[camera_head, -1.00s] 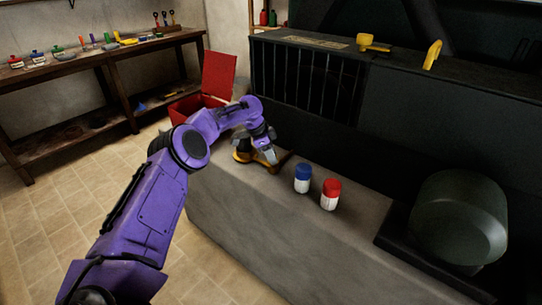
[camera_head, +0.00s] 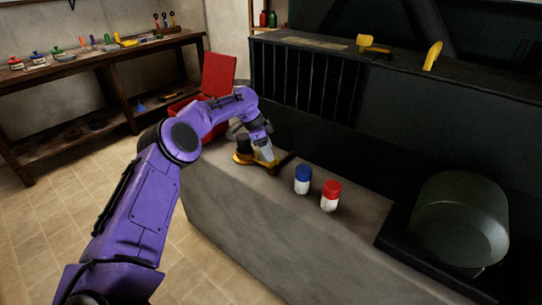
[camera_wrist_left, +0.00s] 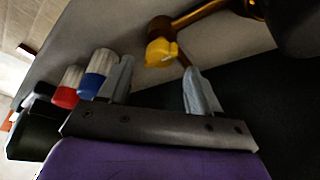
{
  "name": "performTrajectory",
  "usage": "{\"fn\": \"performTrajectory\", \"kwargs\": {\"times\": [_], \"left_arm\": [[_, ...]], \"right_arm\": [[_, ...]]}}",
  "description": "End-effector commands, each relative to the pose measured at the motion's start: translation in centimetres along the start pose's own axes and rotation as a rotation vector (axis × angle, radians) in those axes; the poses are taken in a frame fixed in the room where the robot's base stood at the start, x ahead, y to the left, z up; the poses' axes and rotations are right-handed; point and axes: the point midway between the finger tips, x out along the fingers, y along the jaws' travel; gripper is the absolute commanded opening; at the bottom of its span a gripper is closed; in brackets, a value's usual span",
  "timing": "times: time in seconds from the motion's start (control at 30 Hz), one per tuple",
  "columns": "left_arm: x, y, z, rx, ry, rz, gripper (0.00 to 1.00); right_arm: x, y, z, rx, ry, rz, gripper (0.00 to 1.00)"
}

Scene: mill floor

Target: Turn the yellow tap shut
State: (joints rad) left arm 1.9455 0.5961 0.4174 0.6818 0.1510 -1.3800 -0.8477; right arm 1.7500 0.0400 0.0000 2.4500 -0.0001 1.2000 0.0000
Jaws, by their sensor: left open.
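The yellow tap handle (camera_wrist_left: 160,50) shows in the left wrist view, on a brass pipe (camera_wrist_left: 200,14). It lies just beyond and between the fingertips of my left gripper (camera_wrist_left: 158,64), with no clear contact. My left gripper is open, and nothing is held between its fingers. In the head view my left gripper (camera_head: 266,154) points down over the brass fitting at the back of the grey ledge (camera_head: 262,220). There the fitting's round brass base (camera_head: 241,158) shows left of the gripper, and the tap handle is mostly hidden by it. My right gripper is not in view.
A blue-capped jar (camera_head: 302,180) and a red-capped jar (camera_head: 330,196) stand right of the gripper. An open red box (camera_head: 218,75) is behind my arm. A dark drum (camera_head: 458,220) is at the right. The ledge's front is clear.

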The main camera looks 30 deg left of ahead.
Motion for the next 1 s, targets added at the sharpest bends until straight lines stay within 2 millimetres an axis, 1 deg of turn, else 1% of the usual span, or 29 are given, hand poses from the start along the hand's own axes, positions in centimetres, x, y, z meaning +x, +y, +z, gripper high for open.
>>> {"fn": "performTrajectory", "kwargs": {"times": [0.03, 0.1, 0.2, 0.3, 0.47, 1.0], "left_arm": [[-1.4, -0.1, -0.1, -0.001, 0.003, -0.003, 0.63], [-3.1, -0.1, -0.1, 0.001, 0.002, -0.002, 0.63], [-5.1, 0.0, 0.0, -0.001, 0.001, -0.001, 0.63], [-6.4, 0.0, 0.0, 0.000, 0.000, 0.000, 0.63], [-7.0, 0.0, 0.0, 0.000, -0.001, 0.002, 0.63], [-6.9, 0.0, 0.0, 0.000, -0.001, 0.002, 0.63]], "right_arm": [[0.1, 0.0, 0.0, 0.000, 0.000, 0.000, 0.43], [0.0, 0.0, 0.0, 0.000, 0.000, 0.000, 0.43], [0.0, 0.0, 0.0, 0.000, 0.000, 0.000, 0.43], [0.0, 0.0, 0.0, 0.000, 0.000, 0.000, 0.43], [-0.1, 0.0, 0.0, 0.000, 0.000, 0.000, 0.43], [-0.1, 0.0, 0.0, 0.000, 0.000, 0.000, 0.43]]}}
